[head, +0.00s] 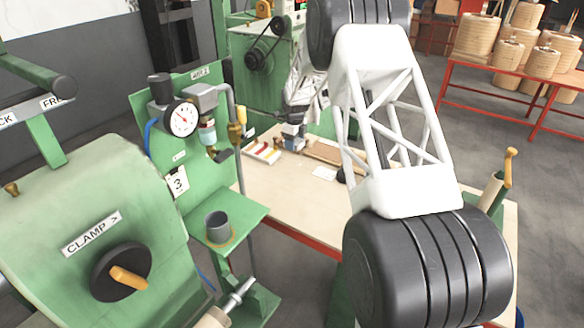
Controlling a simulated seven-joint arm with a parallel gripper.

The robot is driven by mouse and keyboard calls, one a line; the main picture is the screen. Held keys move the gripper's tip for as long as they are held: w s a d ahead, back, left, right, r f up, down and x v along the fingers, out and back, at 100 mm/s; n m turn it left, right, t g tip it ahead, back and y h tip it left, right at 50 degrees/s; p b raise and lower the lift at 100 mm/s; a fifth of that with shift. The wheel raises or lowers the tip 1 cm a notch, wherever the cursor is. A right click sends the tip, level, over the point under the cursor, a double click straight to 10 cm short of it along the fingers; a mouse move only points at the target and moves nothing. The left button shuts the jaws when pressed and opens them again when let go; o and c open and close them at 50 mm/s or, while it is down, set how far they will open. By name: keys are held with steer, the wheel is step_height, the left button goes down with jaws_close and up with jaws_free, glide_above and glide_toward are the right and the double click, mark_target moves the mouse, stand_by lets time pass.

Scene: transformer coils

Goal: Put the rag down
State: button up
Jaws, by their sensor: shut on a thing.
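I cannot pick out the rag with certainty. A pale, ragged-looking shape (306,95) shows at the back of the workbench, partly behind my white lattice arm link. It is too small and covered to tell whether it is cloth or part of my arm. I cannot make out my gripper's fingers, nor anything held in them. My arm link and its large black joints cover the right middle of the view. The wooden workbench (270,190) lies behind the link, and part of its top is hidden.
A green machine with a CLAMP label (92,232) and black knob fills the left. A gauge (180,118) and grey cup (218,226) stand beside it. Colour strips (263,152) and a white card (325,173) lie on the bench. Coils (476,35) stand on a red table.

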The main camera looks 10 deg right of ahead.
steer(key=s+a+f, duration=0.1)
steer(key=s, duration=0.6)
steer(key=s+a+f, duration=0.1)
steer(key=s+a, duration=0.1)
steer(key=s, duration=0.5)
steer(key=s+a, duration=0.1)
steer(key=s, duration=0.7)
steer(key=shift+s+a+f, duration=0.1)
steer(key=shift+a+f, duration=0.2)
steer(key=shift+f, duration=0.1)
glide_above(287, 173)
steer(key=shift+f, duration=0.75)
steer(key=shift+f, duration=0.1)
steer(key=shift+f, duration=1.65)
steer(key=shift+f, duration=0.55)
